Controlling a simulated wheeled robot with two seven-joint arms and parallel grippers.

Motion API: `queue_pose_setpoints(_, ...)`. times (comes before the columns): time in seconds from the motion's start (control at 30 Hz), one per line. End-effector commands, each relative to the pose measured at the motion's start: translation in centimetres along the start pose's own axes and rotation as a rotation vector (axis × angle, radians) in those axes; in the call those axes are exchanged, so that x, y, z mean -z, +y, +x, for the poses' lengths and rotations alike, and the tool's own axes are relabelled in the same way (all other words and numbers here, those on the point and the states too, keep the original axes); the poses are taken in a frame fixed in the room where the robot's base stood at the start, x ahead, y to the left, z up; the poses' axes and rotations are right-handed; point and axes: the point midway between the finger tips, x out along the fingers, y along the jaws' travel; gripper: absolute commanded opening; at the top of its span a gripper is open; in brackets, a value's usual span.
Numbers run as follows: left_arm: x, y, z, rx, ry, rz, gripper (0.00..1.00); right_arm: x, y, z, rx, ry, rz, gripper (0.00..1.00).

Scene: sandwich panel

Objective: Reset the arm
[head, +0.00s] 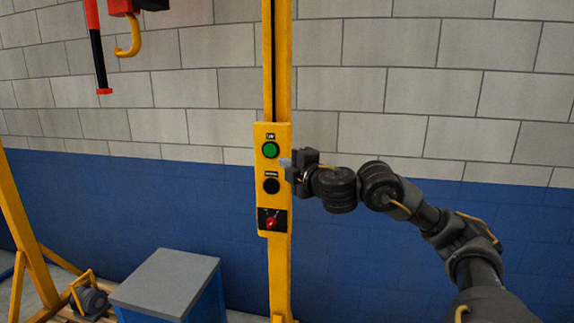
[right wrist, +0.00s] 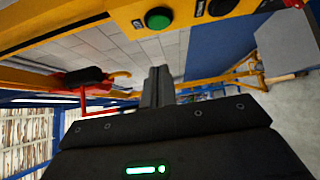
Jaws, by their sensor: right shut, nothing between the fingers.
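My right arm (head: 400,200) reaches in from the lower right in the head view. Its gripper (head: 288,163) is shut and empty, just right of a yellow control panel (head: 261,210) on a yellow post. The panel carries a green button (head: 270,150), a black button (head: 271,186) and a red rotary switch (head: 271,222). The gripper is level with the gap between the two buttons; I cannot tell whether it touches the panel. In the right wrist view the closed fingers (right wrist: 157,85) point up the picture, with the green button (right wrist: 158,18) above them. My left gripper is not in view.
A yellow hook (head: 130,38) with red parts hangs at the upper left. A grey-topped blue box (head: 168,280) stands at the lower left, beside a yellow frame (head: 22,220). A block wall (head: 420,90) is behind.

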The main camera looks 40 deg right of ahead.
Motion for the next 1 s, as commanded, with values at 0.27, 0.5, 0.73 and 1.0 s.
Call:
queue_pose_setpoints(0.27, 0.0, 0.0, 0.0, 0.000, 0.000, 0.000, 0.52, 0.0, 0.0, 0.0, 0.000, 0.000, 0.000, 0.00)
queue_pose_setpoints(0.5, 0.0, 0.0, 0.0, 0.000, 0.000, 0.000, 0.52, 0.0, -1.2, 0.8, 0.025, 0.003, 0.028, 0.00)
queue_pose_setpoints(0.73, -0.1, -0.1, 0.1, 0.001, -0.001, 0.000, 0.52, 0.1, -13.5, 6.6, 0.239, 0.007, 0.267, 0.00)
queue_pose_setpoints(1.0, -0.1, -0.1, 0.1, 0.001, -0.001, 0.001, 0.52, 0.3, -35.5, 8.4, 0.522, -0.078, 0.580, 0.00)
